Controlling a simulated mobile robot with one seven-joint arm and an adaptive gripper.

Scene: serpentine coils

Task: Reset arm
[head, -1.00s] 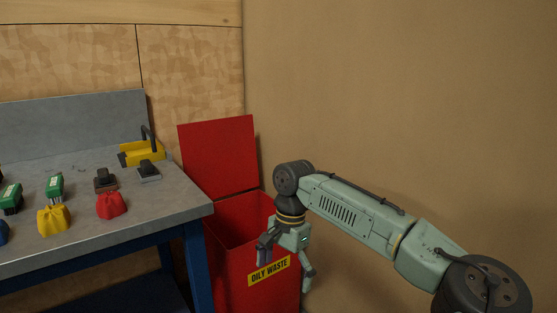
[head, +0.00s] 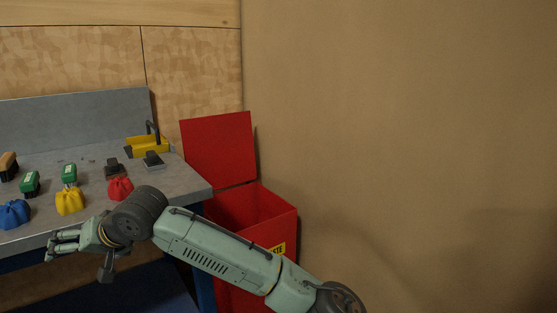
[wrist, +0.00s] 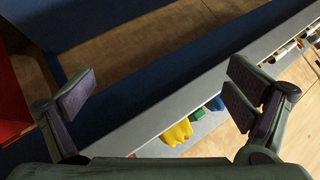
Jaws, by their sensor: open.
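My gripper (head: 78,258) is in front of the workbench's front edge, at the lower left of the head view. Its fingers are spread apart, with nothing between them. In the wrist view, the open gripper (wrist: 162,90) has wide-apart fingers, with the bench edge and floor behind them. My green arm reaches in from the lower right and partly covers the red oily waste bin (head: 277,222).
The grey workbench (head: 185,180) holds a yellow bag (head: 70,202), a red bag (head: 120,190), a blue bag (head: 14,214), several brushes and a yellow tray (head: 148,147). The bin's lid (head: 218,148) stands open. A bare wall fills the right.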

